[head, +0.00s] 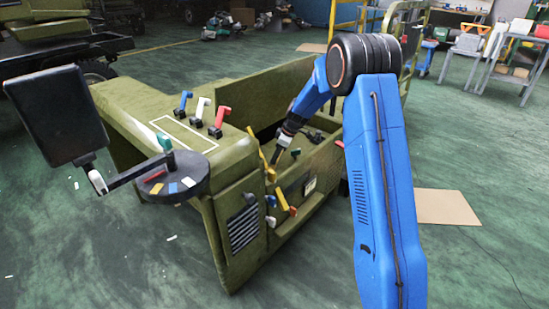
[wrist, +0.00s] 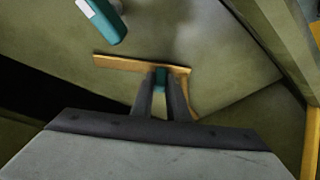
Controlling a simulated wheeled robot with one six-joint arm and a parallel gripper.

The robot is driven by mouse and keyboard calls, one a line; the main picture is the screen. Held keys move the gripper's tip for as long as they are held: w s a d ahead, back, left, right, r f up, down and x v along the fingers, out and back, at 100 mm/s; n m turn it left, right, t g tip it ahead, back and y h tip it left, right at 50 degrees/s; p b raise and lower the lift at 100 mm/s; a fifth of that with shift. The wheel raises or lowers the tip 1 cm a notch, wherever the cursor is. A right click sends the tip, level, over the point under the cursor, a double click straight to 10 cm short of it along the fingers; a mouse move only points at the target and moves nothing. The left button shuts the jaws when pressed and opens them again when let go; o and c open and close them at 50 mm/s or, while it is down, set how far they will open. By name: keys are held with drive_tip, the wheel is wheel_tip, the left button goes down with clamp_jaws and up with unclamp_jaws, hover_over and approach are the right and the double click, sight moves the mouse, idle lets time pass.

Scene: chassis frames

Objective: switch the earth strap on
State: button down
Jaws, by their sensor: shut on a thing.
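My gripper (head: 278,160) reaches down into the open bay of the olive-green chassis (head: 235,225). In the wrist view its two dark fingers (wrist: 162,92) are shut on a small teal piece (wrist: 161,76). A thin tan strip (wrist: 125,63) runs beside this piece and bends down on the right. Another teal handle with a white end (wrist: 103,20) stands apart at the top left of the wrist view. I cannot read any label that tells which part is the earth strap. The fingers hide much of the gripped piece.
Blue, white and red levers (head: 201,112) stand on the chassis top. A yellow bar (head: 266,166) and small coloured handles (head: 282,199) are close to my gripper. Open floor lies in front.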

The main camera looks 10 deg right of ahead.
drive_tip(key=m, duration=0.2)
drive_tip(key=s+d+m+t+h, duration=0.1)
drive_tip(key=m, duration=0.1)
drive_tip(key=shift+s+d+m+t+h, duration=0.15)
drive_tip(key=shift+s+m+t+h, duration=0.15)
drive_tip(key=shift+m, duration=0.65)
drive_tip(key=shift+s+d+m+t+h, duration=0.1)
drive_tip(key=shift+s+m+t+h, duration=0.15)
drive_tip(key=shift+m, duration=0.7)
drive_tip(key=c, duration=1.7)
unclamp_jaws()
drive_tip(key=v, duration=1.7)
drive_tip(key=shift+s+r, duration=0.15)
